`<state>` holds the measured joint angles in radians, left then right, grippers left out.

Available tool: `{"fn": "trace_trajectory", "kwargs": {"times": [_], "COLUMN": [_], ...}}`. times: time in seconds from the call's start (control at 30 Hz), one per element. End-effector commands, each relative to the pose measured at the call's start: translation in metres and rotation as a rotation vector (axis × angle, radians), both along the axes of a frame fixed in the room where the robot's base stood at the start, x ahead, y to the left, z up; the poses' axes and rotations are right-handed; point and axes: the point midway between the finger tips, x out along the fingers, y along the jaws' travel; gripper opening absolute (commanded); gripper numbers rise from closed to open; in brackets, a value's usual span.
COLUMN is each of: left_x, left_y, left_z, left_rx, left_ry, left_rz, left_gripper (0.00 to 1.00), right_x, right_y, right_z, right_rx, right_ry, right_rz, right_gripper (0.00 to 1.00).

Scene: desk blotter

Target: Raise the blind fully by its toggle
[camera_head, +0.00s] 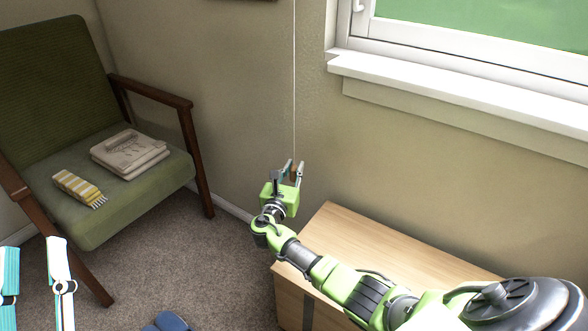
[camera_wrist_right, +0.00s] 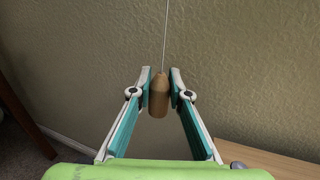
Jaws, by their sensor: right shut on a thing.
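The blind's toggle is a small wooden piece at the lower end of a thin white cord (camera_head: 294,80). In the right wrist view the toggle (camera_wrist_right: 159,98) hangs upright between the finger pads. My right gripper (camera_head: 293,168) is shut on the toggle, in front of the wall and left of the window. The cord runs straight up from it and leaves the top of the head view. My left gripper (camera_head: 32,245) is open and empty at the lower left. The blind itself is out of view; only the lower part of the window (camera_head: 490,30) shows.
A wooden cabinet (camera_head: 375,245) stands below the white window sill (camera_head: 450,85), under my right arm. Blue footwear (camera_head: 170,322) lies on the carpet.

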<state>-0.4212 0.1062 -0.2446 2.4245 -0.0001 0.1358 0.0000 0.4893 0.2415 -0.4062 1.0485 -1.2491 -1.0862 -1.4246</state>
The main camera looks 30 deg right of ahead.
Motion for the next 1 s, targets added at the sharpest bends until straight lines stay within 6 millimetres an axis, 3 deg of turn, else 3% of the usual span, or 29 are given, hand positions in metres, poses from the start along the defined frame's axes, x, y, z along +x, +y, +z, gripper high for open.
{"fn": "trace_trajectory", "kwargs": {"times": [0.1, 0.13, 0.2, 0.63, 1.0], "left_x": [0.0, 0.0, 0.0, 0.0, 0.0], "left_y": [0.0, 0.0, 0.0, 0.0, 0.0], "left_z": [-0.001, -0.001, -0.001, -0.001, -0.001], "left_rx": [0.0, 0.0, 0.0, 0.001, 0.001], "left_ry": [0.001, 0.001, 0.001, 0.002, 0.002], "left_rz": [0.0, 0.0, 0.0, 0.0, 0.0], "left_gripper": [0.33, 0.33, 0.33, 0.33, 0.33], "right_x": [-0.002, -0.002, -0.002, -0.006, -0.053], "right_y": [0.001, 0.001, 0.001, 0.007, 0.062], "right_z": [-0.008, -0.008, -0.007, -0.004, -0.005], "right_rx": [0.004, 0.005, 0.005, 0.003, 0.006], "right_ry": [0.012, 0.012, 0.011, 0.004, 0.007], "right_rz": [0.001, 0.001, 0.0, 0.002, 0.003], "right_gripper": [0.0, 0.22, 0.35, 0.35, 0.35]}}
